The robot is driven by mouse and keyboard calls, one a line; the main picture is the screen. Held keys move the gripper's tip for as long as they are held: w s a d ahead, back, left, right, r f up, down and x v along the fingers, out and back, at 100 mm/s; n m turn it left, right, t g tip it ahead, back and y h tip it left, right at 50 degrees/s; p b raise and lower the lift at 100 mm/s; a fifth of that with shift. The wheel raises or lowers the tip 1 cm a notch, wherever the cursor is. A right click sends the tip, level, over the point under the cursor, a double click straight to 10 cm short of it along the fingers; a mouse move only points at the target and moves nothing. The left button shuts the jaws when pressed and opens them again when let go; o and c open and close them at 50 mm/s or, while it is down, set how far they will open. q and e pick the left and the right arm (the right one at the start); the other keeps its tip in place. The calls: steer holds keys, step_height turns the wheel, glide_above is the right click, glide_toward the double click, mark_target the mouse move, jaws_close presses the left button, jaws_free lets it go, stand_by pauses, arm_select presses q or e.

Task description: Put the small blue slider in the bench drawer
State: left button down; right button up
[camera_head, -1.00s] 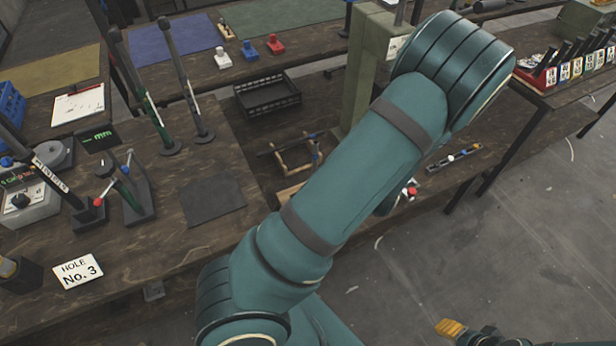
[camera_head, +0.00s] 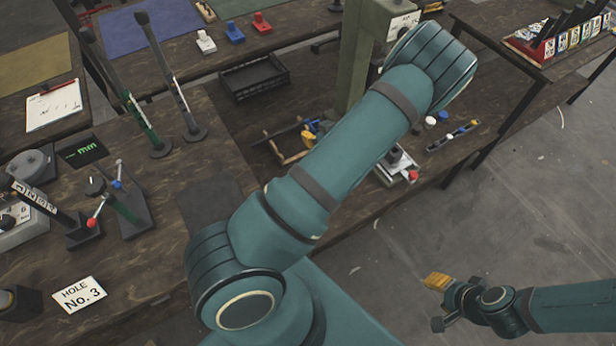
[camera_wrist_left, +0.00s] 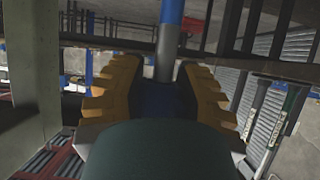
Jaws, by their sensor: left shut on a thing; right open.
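A small blue slider (camera_head: 235,35) stands on the far bench between a white one (camera_head: 206,43) and a red one (camera_head: 262,24). My left gripper (camera_head: 310,132) shows only as a bit of yellow beside my big teal arm, far from the blue slider. In the left wrist view its yellow fingers (camera_wrist_left: 158,98) are shut around a bar (camera_wrist_left: 168,45) with blue and grey parts; the gripped part is dark. My right gripper (camera_head: 437,283) is open at the lower right, above the floor. I cannot make out a bench drawer.
A black tray (camera_head: 254,80) sits on the dark bench, near a wooden stand (camera_head: 290,147). A green column (camera_head: 358,60) rises behind my left arm. Gauges and upright bars stand at left, beside a HOLE No. 3 card (camera_head: 80,294). Grey floor lies open at right.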

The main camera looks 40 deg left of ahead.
arm_select(q)
steer(key=shift+a+f+b, duration=0.15)
steer(key=shift+f+b, duration=1.2)
steer(key=shift+f, duration=0.8)
step_height(320, 180, down, 18)
steer(key=b, duration=0.4)
steer(key=shift+r+b, duration=0.2)
steer(key=shift+b, duration=0.15)
steer(key=c, duration=0.7)
jaws_free()
steer(key=shift+c, duration=0.2)
steer(key=shift+r, duration=0.15)
steer(key=shift+a, duration=0.1)
